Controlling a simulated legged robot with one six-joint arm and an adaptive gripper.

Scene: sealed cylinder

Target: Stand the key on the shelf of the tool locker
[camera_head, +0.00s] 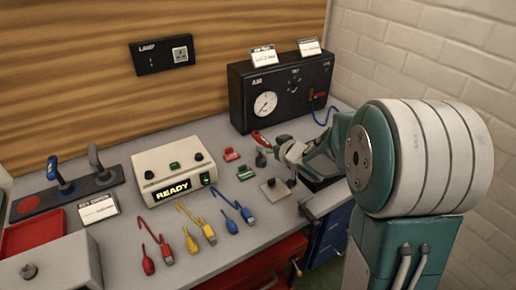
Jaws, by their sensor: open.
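My gripper (290,157) is over the right part of the grey bench, coming in from the right; its jaws are small here and partly hidden by its own body. It is open, and I see nothing held in it. A small dark grey upright piece (261,158) stands just left of the jaws, and a red-handled piece (259,138) lies just behind it. I cannot tell which of these, if either, is the key. A blue cabinet (335,232) shows below the bench's right end, partly hidden by my arm; I cannot tell whether it is the tool locker, and no shelf shows.
A grey plate with a knob (274,190) lies in front of the jaws. A black gauge box (282,92) stands behind. A READY box (174,171) and several coloured cables are to the left. An open red drawer (270,270) juts below the front edge. A brick wall closes the right.

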